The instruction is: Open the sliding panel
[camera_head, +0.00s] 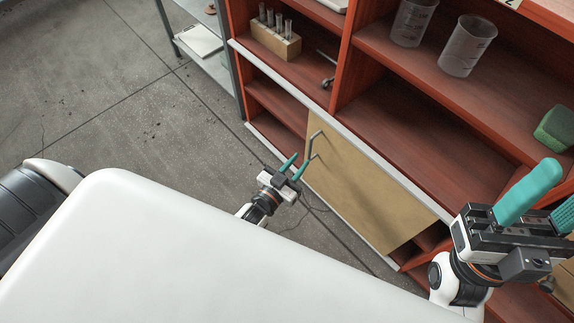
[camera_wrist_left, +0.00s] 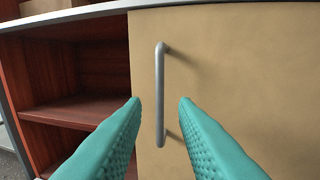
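The sliding panel (camera_head: 345,186) is a tan board in the lower part of the red-brown cabinet, with a grey bar handle (camera_head: 311,146) near its left edge. In the left wrist view the panel (camera_wrist_left: 240,65) fills the right side and the upright handle (camera_wrist_left: 160,95) shows between my fingers. My left gripper (camera_head: 301,163) is open, with its teal fingers pointing at the handle, one to each side; I cannot tell how deep the handle sits between them. My right gripper (camera_head: 548,205) is at the right edge, partly cut off, with its teal fingers apart.
An open compartment (camera_wrist_left: 70,75) lies left of the panel. Above stand a test-tube rack (camera_head: 275,40), two beakers (camera_head: 465,48) and a green sponge (camera_head: 556,128). A metal shelf unit (camera_head: 210,50) stands left of the cabinet. The concrete floor is clear.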

